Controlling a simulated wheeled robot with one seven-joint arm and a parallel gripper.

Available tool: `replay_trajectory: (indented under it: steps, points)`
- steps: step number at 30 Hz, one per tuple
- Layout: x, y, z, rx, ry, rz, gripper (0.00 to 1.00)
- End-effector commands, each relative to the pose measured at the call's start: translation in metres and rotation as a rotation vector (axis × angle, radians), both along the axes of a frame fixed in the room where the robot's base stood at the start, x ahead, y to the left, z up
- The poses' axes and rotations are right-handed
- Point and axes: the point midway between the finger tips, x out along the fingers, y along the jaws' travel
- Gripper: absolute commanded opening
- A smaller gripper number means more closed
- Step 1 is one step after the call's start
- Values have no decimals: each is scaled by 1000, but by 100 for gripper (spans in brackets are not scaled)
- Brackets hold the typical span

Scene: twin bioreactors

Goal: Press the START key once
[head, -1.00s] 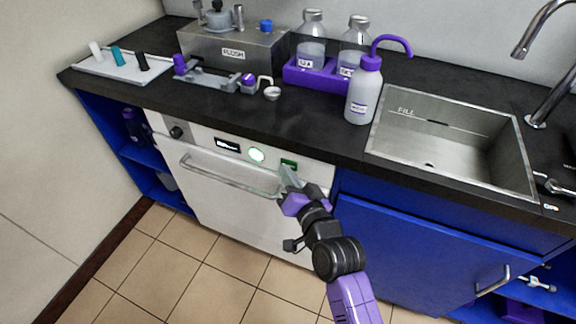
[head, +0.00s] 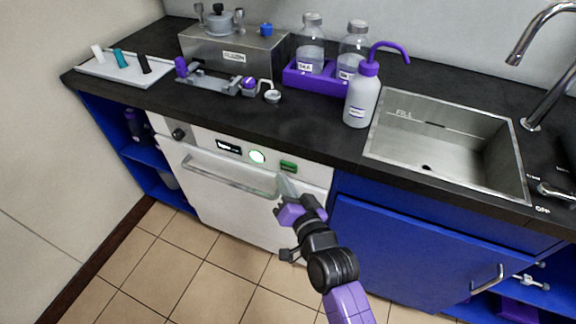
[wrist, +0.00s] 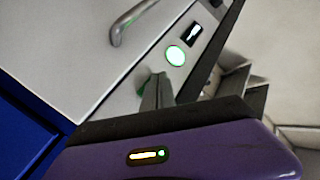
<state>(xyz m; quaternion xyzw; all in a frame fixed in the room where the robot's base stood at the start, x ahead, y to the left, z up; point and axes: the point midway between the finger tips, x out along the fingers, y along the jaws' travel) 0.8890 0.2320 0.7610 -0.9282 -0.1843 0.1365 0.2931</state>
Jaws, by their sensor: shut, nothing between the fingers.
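A white front-loading appliance (head: 215,190) is built in under the black counter. Its top panel carries a green rectangular key (head: 288,166), a round white light with a green ring (head: 257,157) and a small dark display (head: 228,147). The lettering is too small to read, so I cannot confirm which is START. My gripper (head: 281,178) is shut and empty, its tips just below the green key and apparently apart from it. In the wrist view, the shut fingers (wrist: 157,88) partly hide the green key (wrist: 142,88); the round light (wrist: 176,55) is beyond them.
A bar handle (head: 230,177) runs across the appliance door, left of my gripper. Above, the counter edge overhangs. A white wash bottle (head: 362,98), a purple bottle rack (head: 310,77) and a sink (head: 440,145) are on the counter. The tiled floor in front is free.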

Motion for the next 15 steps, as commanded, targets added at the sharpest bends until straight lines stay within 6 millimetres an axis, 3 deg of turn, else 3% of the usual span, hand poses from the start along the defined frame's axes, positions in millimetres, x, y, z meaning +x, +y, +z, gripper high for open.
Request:
replay_trajectory:
  steps: [15]
  points:
    - [-29,10,5,-2,2,-2,0]
